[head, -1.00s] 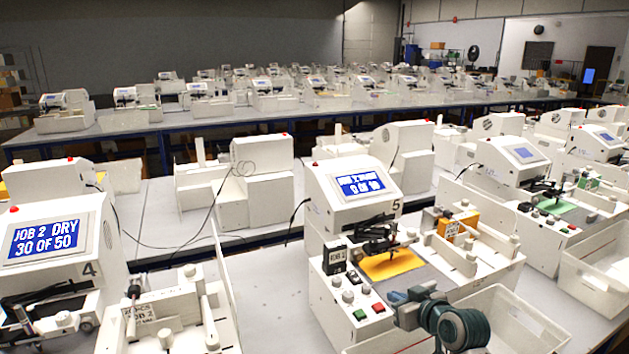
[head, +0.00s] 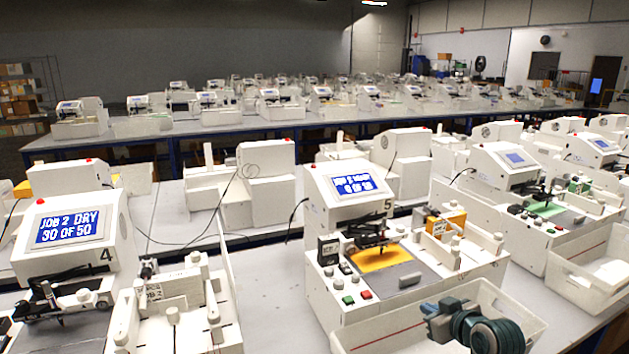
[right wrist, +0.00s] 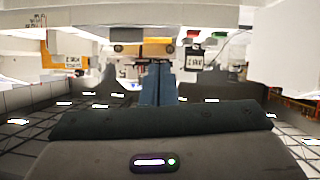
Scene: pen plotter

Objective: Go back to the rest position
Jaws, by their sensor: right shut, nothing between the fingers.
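My right gripper (head: 428,309) is shut and empty. It is over the white open bin at the lower right, in front of plotter 5 (head: 330,265), and touches no object that I can see. In the right wrist view its blue fingers (right wrist: 158,72) are closed together, pointing toward white machine parts. Plotter 5 has a lit blue screen (head: 354,186) and a yellow sheet (head: 383,257) under its pen carriage. My left gripper is not in view.
The white bin (head: 375,332) stands at plotter 5's front. Plotter 4 (head: 125,250) is at the left, its screen reading "JOB 2 DRY 30 OF 50". Bare grey table (head: 275,290) lies between them. More plotters stand right and behind.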

